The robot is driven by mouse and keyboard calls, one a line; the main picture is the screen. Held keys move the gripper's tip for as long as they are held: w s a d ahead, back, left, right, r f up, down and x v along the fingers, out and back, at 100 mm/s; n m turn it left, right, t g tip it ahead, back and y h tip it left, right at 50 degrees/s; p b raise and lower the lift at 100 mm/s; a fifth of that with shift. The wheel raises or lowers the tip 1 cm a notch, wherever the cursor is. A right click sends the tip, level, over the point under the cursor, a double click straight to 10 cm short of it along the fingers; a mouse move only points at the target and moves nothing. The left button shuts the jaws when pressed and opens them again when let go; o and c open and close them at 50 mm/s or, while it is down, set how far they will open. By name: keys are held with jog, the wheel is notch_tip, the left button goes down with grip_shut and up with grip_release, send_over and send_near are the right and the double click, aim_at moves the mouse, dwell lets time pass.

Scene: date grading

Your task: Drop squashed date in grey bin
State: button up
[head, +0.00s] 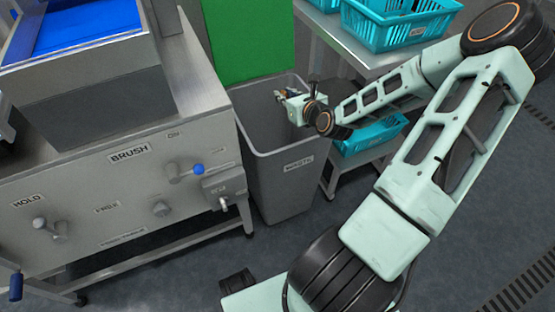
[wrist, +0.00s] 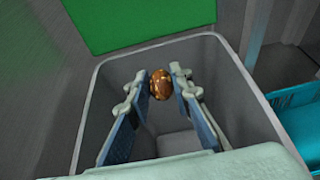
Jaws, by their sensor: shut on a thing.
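My gripper (wrist: 160,86) is shut on a brown, glossy date (wrist: 160,82), held between its two fingertips in the wrist view. The grey bin (head: 282,175), labelled as waste, stands on the floor at the right end of the machine. In the head view my gripper (head: 281,97) is over the bin's open mouth. The bin's rim (wrist: 88,110) surrounds the fingers in the wrist view, and the date shows against the bin's inside. The date is too small in the head view to make out clearly. The bin's floor shows partly between the fingers.
A metal machine (head: 110,190) with a BRUSH label, knobs and a blue belt (head: 85,22) stands left of the bin. Teal crates (head: 395,30) sit on a metal rack at the right. A green panel (head: 248,40) is behind the bin.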

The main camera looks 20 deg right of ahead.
jog(key=o, duration=0.9)
jog(key=shift+s, duration=0.1)
jog(key=shift+v, duration=5.9)
